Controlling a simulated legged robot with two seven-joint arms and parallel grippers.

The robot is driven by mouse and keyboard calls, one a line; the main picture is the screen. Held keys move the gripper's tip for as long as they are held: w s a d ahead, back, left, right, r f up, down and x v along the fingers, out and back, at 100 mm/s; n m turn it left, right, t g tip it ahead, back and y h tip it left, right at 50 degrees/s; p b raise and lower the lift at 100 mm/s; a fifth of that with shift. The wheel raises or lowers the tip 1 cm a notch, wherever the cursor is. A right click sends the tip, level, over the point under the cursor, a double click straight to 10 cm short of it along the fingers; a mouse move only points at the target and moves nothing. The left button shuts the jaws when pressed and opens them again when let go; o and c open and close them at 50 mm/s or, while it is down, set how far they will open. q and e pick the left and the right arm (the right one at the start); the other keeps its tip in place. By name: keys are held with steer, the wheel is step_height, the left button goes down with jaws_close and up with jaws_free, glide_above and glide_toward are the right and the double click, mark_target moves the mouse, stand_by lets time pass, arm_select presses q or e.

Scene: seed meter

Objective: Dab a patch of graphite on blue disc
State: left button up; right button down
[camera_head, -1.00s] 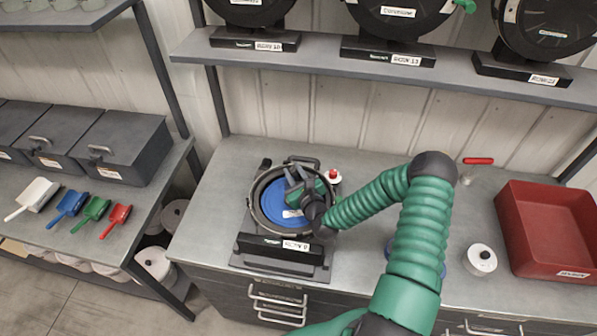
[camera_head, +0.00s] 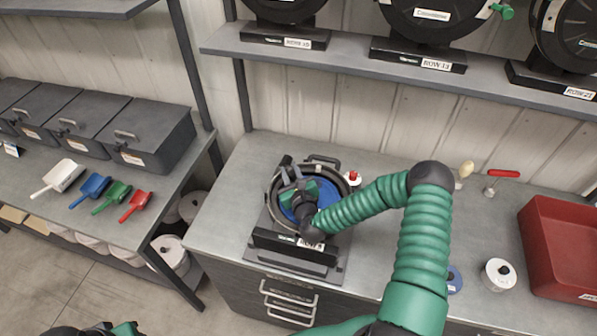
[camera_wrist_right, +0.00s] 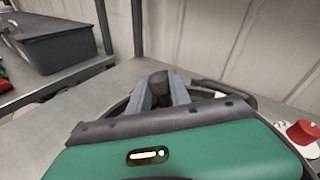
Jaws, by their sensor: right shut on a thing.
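The blue disc (camera_head: 325,211) sits inside the round black seed meter (camera_head: 276,212) on its dark stand, on the grey bench. My right gripper (camera_head: 291,182) is over the disc and covers part of it. In the right wrist view its grey fingers (camera_wrist_right: 160,90) are shut on a small dark thing (camera_wrist_right: 158,83). The gripper body hides most of that thing and the disc below. I cannot tell whether it touches the disc, and no graphite patch can be made out. A green and black part of my left arm shows at the bottom left edge; its fingers are hidden.
A small white container with a red top (camera_head: 353,179) stands close behind the meter. A white lidded pot (camera_head: 499,275), a red-handled tool (camera_head: 503,174) and a red bin (camera_head: 565,240) are to the right. Coloured scoops (camera_head: 90,190) lie on the left bench.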

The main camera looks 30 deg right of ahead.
mark_target(289, 167)
steer(key=shift+w+a, duration=0.15)
steer(key=shift+r+p, duration=0.45)
steer(key=shift+r, duration=0.1)
step_height(289, 167, up, 5)
steer(key=p, duration=0.3)
steer(key=shift+p, duration=0.35)
step_height(289, 167, up, 3)
steer(key=shift+r+p, duration=0.1)
steer(key=shift+p, duration=1.1)
steer(key=shift+f, duration=0.2)
